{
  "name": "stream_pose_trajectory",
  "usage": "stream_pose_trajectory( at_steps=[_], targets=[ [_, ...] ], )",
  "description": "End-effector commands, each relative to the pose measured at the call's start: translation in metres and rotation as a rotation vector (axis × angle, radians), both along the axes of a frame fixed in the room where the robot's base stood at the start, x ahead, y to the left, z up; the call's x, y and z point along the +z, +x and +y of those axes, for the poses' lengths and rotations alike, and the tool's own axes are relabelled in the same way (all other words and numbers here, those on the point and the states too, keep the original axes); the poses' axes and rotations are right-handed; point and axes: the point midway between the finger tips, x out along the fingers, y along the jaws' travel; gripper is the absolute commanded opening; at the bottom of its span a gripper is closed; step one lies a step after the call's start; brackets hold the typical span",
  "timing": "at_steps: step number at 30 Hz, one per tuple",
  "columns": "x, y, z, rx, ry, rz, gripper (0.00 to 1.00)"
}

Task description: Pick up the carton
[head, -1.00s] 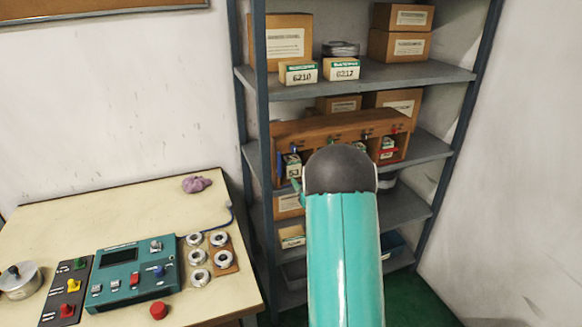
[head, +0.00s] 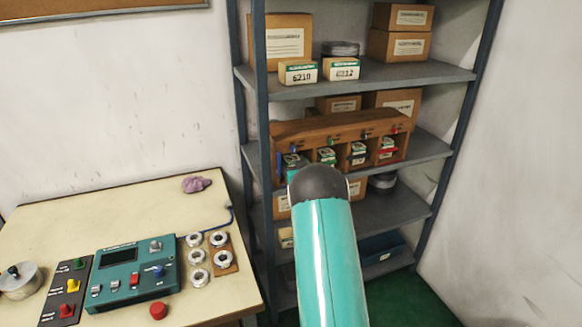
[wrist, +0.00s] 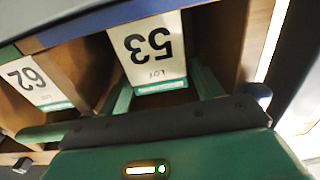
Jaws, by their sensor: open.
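In the wrist view a white carton marked 53 with a green band (wrist: 150,50) stands in a wooden compartment, its print upside down. My gripper (wrist: 162,88) is open, with a green finger on either side of this carton's lower part in the picture. I cannot tell whether the fingers touch it. A second carton marked 62 (wrist: 35,85) stands in the neighbouring compartment at left. In the head view the wooden rack (head: 335,127) holds several green-and-white cartons, and my arm hides part of the rack's lower left. The gripper is mostly hidden there.
The rack sits on a middle shelf of a grey shelving unit (head: 425,73). Cartons marked 6210 (head: 299,74) and 6212 (head: 342,70) stand on the shelf above. A table (head: 130,198) with a teal control box (head: 130,275) and several metal rings is at left.

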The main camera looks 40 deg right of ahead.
Motion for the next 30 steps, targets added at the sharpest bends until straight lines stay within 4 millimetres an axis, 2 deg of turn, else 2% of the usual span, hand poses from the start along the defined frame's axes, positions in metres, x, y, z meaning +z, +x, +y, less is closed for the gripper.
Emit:
stream_pose_trajectory(
  at_steps=[5,6,14,23,30],
  targets=[
    [0.0,0.0,0.0,0.0,0.0,0.0,0.65],
    [0.0,0.0,0.0,0.0,0.0,0.0,0.62],
    [0.0,0.0,0.0,0.0,0.0,0.001,0.11],
    [0.004,0.0,0.0,0.0,-0.001,-0.004,0.11],
    [0.023,0.0,-0.001,0.0,-0.002,-0.007,0.11]
  ],
)
